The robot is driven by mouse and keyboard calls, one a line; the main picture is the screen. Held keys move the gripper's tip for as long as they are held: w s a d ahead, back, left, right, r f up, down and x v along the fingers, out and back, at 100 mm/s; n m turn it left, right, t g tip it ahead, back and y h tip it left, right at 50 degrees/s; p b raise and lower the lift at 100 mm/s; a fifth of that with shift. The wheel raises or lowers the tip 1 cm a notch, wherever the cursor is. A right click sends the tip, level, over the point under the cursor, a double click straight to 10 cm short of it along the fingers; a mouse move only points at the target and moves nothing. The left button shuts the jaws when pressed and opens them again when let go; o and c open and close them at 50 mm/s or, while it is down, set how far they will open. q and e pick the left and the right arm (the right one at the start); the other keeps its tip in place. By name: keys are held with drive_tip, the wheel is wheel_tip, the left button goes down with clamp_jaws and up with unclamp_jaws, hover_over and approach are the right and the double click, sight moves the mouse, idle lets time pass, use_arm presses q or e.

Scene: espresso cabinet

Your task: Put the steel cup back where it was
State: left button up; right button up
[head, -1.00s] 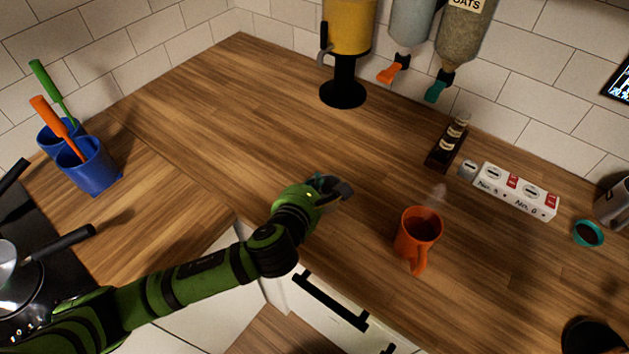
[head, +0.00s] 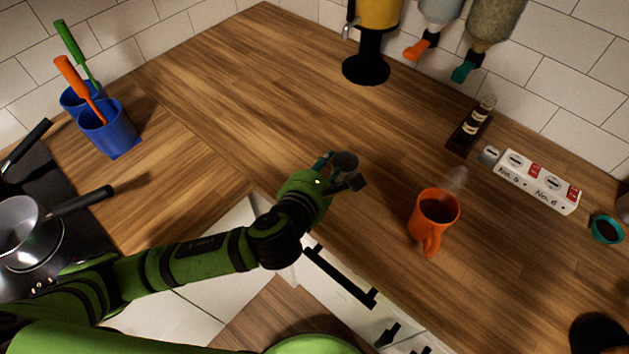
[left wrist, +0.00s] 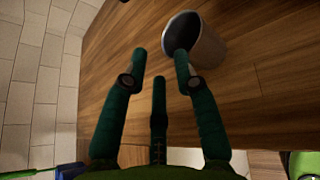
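The steel cup (head: 345,161) is a small grey cup near the counter's front edge, beside the fingers of my left gripper (head: 340,176). In the left wrist view the cup (left wrist: 210,50) shows its dark open mouth and grey side at the top, right of centre. My left gripper (left wrist: 160,65) has its green fingers spread apart. The right fingertip overlaps the cup's mouth in that view; I cannot tell whether it touches the cup. The space between the fingers shows bare wood. The cup's base is hidden in the head view.
An orange mug (head: 432,220) steams to the right of the cup. Behind are a dispenser base (head: 367,69), a bottle rack (head: 470,132) and a white labelled box (head: 537,181). Blue holders (head: 108,130) and a pan (head: 18,222) are left. The middle counter is clear.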

use_arm(q)
drive_tip(key=v, duration=0.7)
drive_tip(key=shift+s, duration=0.35)
drive_tip(key=shift+a+r, duration=0.1)
drive_tip(key=shift+r, duration=0.05)
